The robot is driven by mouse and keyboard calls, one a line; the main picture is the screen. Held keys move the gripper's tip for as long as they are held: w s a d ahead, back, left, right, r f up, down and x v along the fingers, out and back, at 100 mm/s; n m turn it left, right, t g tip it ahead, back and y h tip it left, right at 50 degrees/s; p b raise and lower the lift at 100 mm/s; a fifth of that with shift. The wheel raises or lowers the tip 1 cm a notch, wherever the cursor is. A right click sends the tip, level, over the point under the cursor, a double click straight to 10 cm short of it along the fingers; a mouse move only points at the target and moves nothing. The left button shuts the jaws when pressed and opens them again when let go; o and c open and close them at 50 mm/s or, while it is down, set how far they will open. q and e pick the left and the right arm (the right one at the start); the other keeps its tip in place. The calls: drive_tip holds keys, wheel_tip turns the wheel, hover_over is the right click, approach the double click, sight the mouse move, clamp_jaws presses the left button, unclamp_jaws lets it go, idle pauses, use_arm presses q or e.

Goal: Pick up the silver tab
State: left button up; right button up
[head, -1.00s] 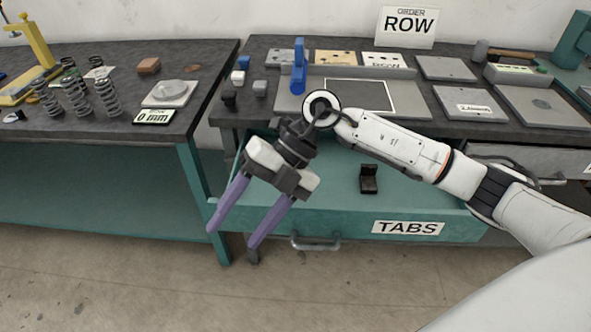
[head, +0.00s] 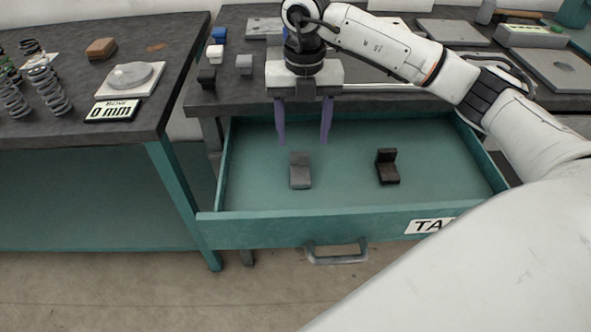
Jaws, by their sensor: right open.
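The silver tab (head: 300,171) is a small grey L-shaped piece standing in the open teal drawer (head: 255,228), left of its middle. My right gripper (head: 303,140) points down over the drawer with its two purple fingers apart and nothing between them. In the picture its fingertips are just above and behind the silver tab, apart from it. A black tab (head: 387,168) of the same shape stands to the right in the same drawer. My left gripper is not in the view.
The drawer's front wall has a handle (head: 337,251) and a partly hidden label. Small blue (head: 219,34), white, black and grey blocks sit on the bench behind. The left table holds springs (head: 48,88) and a scale (head: 130,76). The drawer floor around the tabs is clear.

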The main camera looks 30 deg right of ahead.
sight(300, 155)
wheel_tip(300, 155, down, 3)
drive_tip(key=shift+s+r, duration=0.15)
drive_tip(key=shift+r, duration=0.05)
drive_tip(key=shift+w+a+f, duration=0.1)
drive_tip(key=shift+w+f, duration=0.1)
drive_tip(key=shift+f, duration=1.3)
drive_tip(key=shift+w+a+f, duration=0.1)
drive_tip(key=shift+w+f, duration=0.1)
drive_tip(key=shift+f, duration=1.3)
drive_tip(key=c, duration=1.2)
